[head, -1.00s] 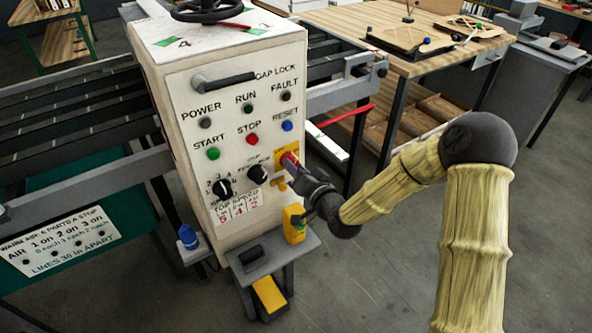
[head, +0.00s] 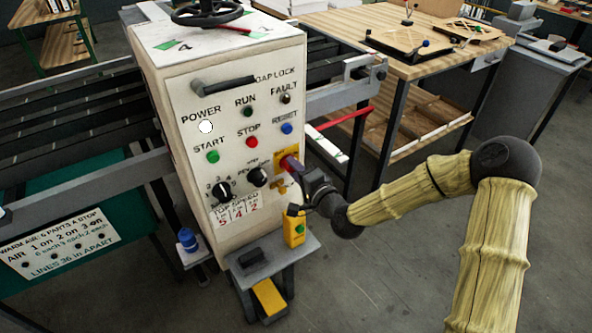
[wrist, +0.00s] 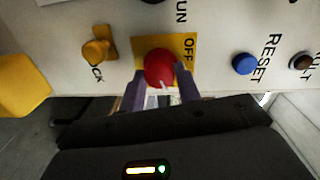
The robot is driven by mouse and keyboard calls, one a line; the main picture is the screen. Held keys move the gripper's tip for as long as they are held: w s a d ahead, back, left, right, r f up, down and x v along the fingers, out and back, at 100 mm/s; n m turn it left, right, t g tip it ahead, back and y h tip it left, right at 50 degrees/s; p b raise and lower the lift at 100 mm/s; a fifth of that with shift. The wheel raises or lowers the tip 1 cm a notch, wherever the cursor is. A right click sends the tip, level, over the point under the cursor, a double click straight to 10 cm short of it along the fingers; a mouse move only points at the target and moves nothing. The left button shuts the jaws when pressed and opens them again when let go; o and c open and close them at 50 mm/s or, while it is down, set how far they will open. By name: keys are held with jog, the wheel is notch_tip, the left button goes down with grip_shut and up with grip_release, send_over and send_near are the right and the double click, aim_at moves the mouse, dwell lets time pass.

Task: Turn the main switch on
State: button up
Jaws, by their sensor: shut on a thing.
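The main switch is a red rotary knob (wrist: 159,67) on a yellow plate (wrist: 140,46), low on the right side of the control cabinet's front. In the head view the yellow plate (head: 280,156) shows beside my gripper (head: 297,167), which hides much of the knob. In the wrist view my gripper's (wrist: 162,84) two fingers stand on either side of the knob and are shut on it. The word OFF reads on the plate beside the knob. A white mark on the knob points downward in the wrist view. The POWER lamp (head: 206,127) glows white.
START (head: 213,157), STOP (head: 252,142) and RESET (head: 286,128) buttons sit above. A yellow box (head: 294,228) stands on a small shelf below. Open floor lies to the right.

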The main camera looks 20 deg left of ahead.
jog(key=shift+f, duration=0.1)
dwell(0.3)
jog(key=o, duration=1)
jog(key=p+v, duration=0.1)
jog(key=v, duration=0.3)
jog(key=p+v, duration=0.1)
jog(key=v, duration=0.3)
jog(key=r+v, duration=0.1)
jog(key=v, duration=0.3)
jog(key=shift+w+d+p, duration=0.2)
jog(key=shift+w+p, duration=0.15)
jog(key=shift+p, duration=0.05)
jog(key=p, duration=0.3)
jog(key=shift+s+d+p, duration=0.1)
jog(key=shift+d+p, duration=0.2)
jog(key=shift+p, duration=0.05)
jog(key=shift+s+d+p, duration=0.1)
jog(key=shift+s+p, duration=0.05)
jog(key=shift+p, duration=0.75)
